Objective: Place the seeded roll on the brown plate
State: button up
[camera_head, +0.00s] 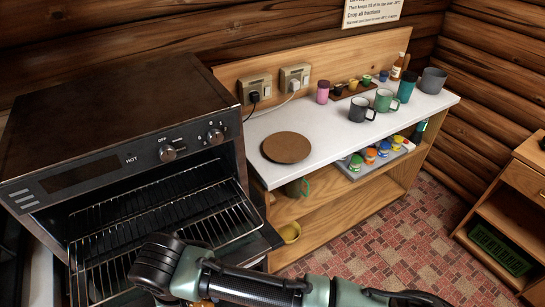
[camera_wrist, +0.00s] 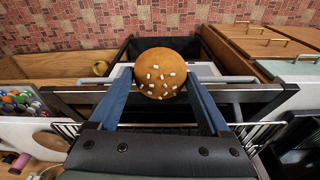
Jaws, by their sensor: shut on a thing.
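The seeded roll (camera_wrist: 160,72) is round and golden brown with pale seeds on top. In the wrist view it sits between the two blue fingers of my gripper (camera_wrist: 159,80), which is shut on it. In the head view the roll is mostly hidden behind my arm, low in front of the oven. The brown plate (camera_head: 286,147) is round, flat and bare. It lies on the white counter to the right of the oven, apart from my gripper. A part of the plate shows at the lower left of the wrist view (camera_wrist: 50,140).
The oven (camera_head: 120,150) is open, with its wire rack (camera_head: 165,228) extending out near my arm. Mugs (camera_head: 362,109), a pink cup (camera_head: 322,92) and a bottle (camera_head: 399,67) stand farther along the white counter (camera_head: 330,128). The counter around the plate is clear.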

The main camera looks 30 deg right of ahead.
aim_at(287, 148)
jog(key=i+l+z, duration=0.1)
jog(key=z, duration=0.4)
jog(key=i+l+z, duration=0.1)
jog(key=z, duration=0.35)
jog(key=i+l+z, duration=0.35)
jog(key=i, duration=0.25)
jog(key=i+z, duration=0.4)
jog(key=i, duration=0.25)
jog(key=i+u, duration=0.15)
jog(key=u, duration=0.3)
jog(key=i+u, duration=0.1)
jog(key=u, duration=0.35)
jog(key=i+u, duration=0.1)
jog(key=u, duration=0.35)
jog(key=i+l+u, duration=0.1)
jog(key=u, duration=0.35)
jog(key=i+l+u, duration=0.1)
jog(key=l+u, duration=0.15)
jog(key=u, duration=0.2)
